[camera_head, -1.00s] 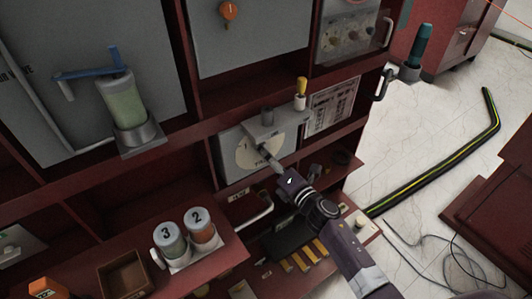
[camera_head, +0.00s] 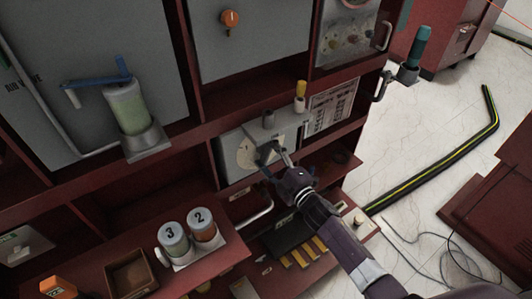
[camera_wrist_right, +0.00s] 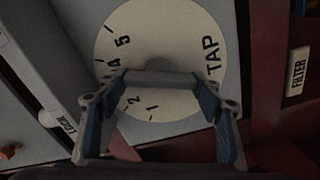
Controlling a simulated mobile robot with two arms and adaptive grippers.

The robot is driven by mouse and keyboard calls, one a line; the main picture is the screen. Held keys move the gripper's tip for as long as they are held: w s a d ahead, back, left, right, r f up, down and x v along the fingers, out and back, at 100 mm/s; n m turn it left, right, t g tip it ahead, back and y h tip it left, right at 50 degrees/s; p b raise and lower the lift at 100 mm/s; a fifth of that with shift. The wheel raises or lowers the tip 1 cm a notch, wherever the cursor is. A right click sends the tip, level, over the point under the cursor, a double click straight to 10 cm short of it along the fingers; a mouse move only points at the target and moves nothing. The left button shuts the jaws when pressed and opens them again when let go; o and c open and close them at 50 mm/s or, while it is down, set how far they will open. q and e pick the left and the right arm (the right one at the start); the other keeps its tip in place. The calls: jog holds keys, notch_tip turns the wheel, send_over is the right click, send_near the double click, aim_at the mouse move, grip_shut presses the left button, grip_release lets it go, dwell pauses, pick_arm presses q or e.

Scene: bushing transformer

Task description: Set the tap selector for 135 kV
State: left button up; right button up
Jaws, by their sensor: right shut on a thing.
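The tap selector dial (camera_head: 246,156) is a pale disc on a grey panel in the cabinet. In the right wrist view the dial (camera_wrist_right: 125,40) fills the middle, marked TAP with numbers 1, 2, 4 and 5 readable; the 3 is hidden. My right gripper (camera_head: 272,164) is at the right side of the dial. In the wrist view its fingers (camera_wrist_right: 158,85) are shut on a grey bar-like selector handle (camera_wrist_right: 150,78) lying across the dial's lower half. The exact pointer position cannot be told. My left gripper is out of view.
A printed placard (camera_head: 330,106) hangs right of the dial panel. Jars marked 3 and 2 (camera_head: 202,224) stand on the lower left shelf. LOCK and FILTER (camera_wrist_right: 298,72) labels flank the dial.

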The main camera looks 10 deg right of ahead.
jog(key=shift+m, duration=0.6)
jog(key=o, duration=1.2)
jog(key=shift+c, duration=0.2)
jog(key=shift+s+d, duration=0.1)
jog(key=v, duration=1.2)
